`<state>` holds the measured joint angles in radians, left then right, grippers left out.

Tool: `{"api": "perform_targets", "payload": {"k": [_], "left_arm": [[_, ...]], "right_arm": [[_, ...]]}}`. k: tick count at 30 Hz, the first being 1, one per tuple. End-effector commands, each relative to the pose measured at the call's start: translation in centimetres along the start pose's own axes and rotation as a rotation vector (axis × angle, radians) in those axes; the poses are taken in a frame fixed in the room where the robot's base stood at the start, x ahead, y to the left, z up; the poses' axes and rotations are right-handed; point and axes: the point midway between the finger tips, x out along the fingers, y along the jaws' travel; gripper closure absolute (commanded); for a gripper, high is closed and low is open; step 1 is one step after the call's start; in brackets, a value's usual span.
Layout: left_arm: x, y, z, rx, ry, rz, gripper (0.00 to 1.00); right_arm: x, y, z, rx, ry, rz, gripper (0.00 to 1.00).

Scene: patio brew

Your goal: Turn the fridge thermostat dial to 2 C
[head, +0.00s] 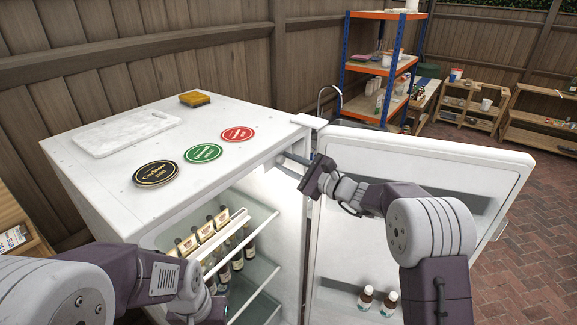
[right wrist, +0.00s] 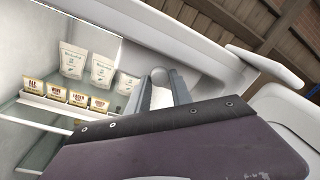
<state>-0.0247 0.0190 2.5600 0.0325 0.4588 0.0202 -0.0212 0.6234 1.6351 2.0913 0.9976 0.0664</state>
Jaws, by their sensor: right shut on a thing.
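The white fridge (head: 90,185) stands with its door (head: 425,160) swung open to the right. My right gripper (head: 284,163) reaches into the upper right of the opening, by the inner side wall. In the right wrist view its fingers (right wrist: 168,88) are shut on a small pale thing, the thermostat dial (right wrist: 160,98), mostly hidden between them. I cannot read the dial's marks or setting. My left arm comes in at the lower left; its gripper is not in view.
Glass shelves hold several bottles (head: 222,275) and a rack of small packets (head: 205,232); white pouches (right wrist: 103,70) stand behind. Door bottles (head: 366,298) stand low.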

Motion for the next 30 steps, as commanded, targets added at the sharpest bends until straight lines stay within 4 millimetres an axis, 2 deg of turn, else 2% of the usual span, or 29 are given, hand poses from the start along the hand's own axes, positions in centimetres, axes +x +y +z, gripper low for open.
{"api": "perform_targets", "payload": {"k": [7,18,30], "left_arm": [[0.6,0.0,0.1,0.000,0.000,0.000,0.64],[-0.3,0.0,0.0,0.000,0.000,0.000,0.64],[-1.4,0.0,-0.1,0.000,0.000,0.000,0.64]], "right_arm": [[0.0,-0.3,0.4,0.221,0.008,0.015,1.00],[0.0,-0.6,0.6,0.550,0.029,0.041,1.00],[0.0,-0.9,0.7,0.775,0.041,0.057,1.00]]}}
